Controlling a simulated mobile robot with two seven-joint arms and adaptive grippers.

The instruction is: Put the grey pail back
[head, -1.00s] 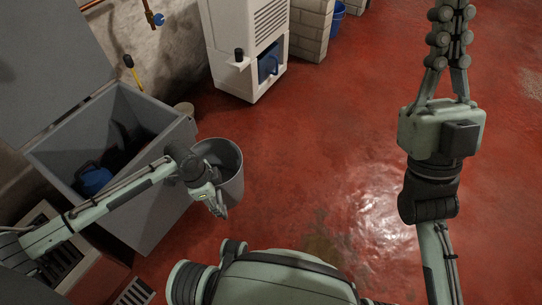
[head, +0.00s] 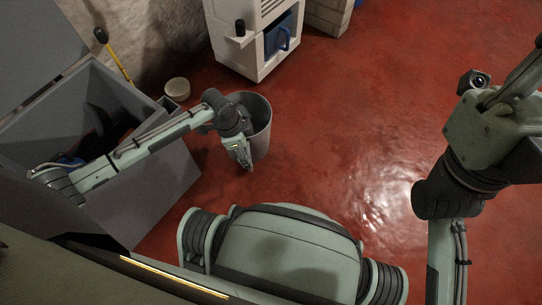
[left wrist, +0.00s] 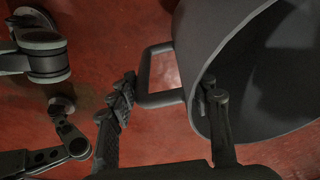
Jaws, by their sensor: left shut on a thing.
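The grey pail (head: 259,132) is upright beside the grey chest, its mouth facing up; I cannot tell whether its base touches the floor. My left gripper (head: 243,158) is at its near left side. In the left wrist view the pail (left wrist: 203,32) fills the upper right, and my left gripper (left wrist: 160,88) is shut on its side, one finger inside the mouth and one outside by the loop handle (left wrist: 160,98). My right gripper (head: 520,80) is at the right edge, its fingertips cut off, away from the pail.
The open grey chest (head: 160,190) with dark and blue items inside stands left of the pail. A white cabinet (head: 232,58) stands behind, and a small round pale container (head: 177,89) is by the wall. Red floor (head: 360,110) is clear to the right.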

